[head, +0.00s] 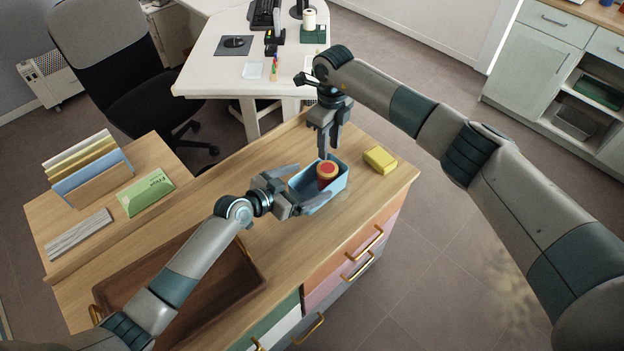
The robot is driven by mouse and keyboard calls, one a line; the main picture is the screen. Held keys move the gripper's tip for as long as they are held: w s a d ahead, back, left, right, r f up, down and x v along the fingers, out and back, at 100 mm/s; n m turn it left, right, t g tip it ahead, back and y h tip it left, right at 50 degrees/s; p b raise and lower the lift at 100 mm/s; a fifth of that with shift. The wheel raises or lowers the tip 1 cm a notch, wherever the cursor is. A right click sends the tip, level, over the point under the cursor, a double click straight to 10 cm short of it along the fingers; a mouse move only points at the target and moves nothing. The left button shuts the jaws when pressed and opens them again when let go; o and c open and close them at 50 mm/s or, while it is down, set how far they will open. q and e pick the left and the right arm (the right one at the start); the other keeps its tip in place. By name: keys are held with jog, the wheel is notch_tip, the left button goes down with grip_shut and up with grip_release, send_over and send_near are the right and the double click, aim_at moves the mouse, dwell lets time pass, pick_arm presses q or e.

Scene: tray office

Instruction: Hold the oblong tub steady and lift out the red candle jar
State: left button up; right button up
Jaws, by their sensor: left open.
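The oblong tub (336,190) is light blue and open-topped, on the wooden counter. The red candle jar (327,170) stands inside it, with a yellowish ring on top; its lower part is hidden by the tub wall. My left gripper (309,192) is open at the tub's left end, one finger near the far side and one near the front side. I cannot tell whether they touch it. My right gripper (328,154) points down above the tub's far side, close to the jar. Its finger gap is unclear.
A yellow block (380,160) lies right of the tub. A brown tray (246,277) lies at the front left, under my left arm. A white desk (207,75) is behind.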

aim_at(327, 177)
pick_arm(q)
jog(key=shift+x, duration=1.3)
jog(key=c, duration=1.2)
pick_arm(e)
jog(key=o, duration=0.5)
jog(key=n, duration=0.2)
jog(key=r+n, duration=0.1)
jog(key=n, duration=0.4)
jog(key=shift+w+a+r, duration=0.1)
jog(key=shift+a+r, duration=0.05)
jog(key=shift+r, duration=0.1)
jog(key=shift+f, duration=3.4)
